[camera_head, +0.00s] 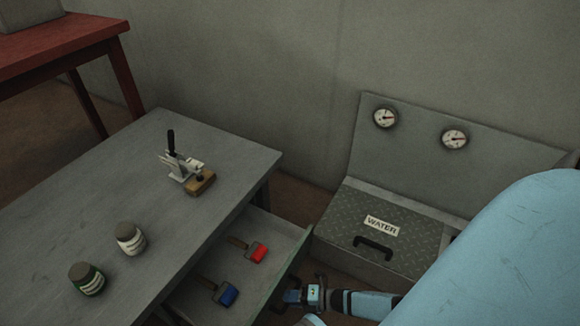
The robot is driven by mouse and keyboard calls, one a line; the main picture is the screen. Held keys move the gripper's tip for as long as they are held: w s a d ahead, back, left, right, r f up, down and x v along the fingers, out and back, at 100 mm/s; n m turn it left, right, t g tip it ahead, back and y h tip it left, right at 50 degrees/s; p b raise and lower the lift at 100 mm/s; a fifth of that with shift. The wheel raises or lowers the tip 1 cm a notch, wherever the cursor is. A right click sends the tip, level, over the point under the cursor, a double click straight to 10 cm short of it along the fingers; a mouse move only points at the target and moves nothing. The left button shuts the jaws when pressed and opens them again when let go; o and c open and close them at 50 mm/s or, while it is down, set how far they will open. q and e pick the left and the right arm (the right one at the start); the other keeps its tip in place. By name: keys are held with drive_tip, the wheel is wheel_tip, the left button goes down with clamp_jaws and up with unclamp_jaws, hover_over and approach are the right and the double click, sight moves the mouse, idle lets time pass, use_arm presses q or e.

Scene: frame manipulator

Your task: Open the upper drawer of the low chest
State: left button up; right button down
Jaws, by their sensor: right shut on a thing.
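The low chest (190,220) is grey and stands at the left and middle of the head view. Its upper drawer (285,228) is pulled well out to the right, and its inside shows. A red-headed tool (257,252) and a blue-headed tool (226,294) lie in it. My right gripper (287,297) is at the outer face of the drawer front, shut on what seems to be the drawer's handle. The handle itself is hidden by the gripper. My left gripper is not in view.
A grey box marked WATER (410,225) with gauges stands close right of the drawer. A red table (60,45) stands behind.

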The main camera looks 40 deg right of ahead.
drive_tip(key=shift+d, duration=0.1)
drive_tip(key=c, duration=1.1)
unclamp_jaws()
use_arm(q)
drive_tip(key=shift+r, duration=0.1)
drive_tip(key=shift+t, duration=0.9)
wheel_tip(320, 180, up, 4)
drive_tip(key=p, duration=0.3)
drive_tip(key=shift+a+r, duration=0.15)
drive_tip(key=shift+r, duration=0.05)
use_arm(e)
drive_tip(key=v, duration=1.3)
drive_tip(key=shift+s+d+r, duration=0.2)
drive_tip(key=shift+s+d, duration=0.05)
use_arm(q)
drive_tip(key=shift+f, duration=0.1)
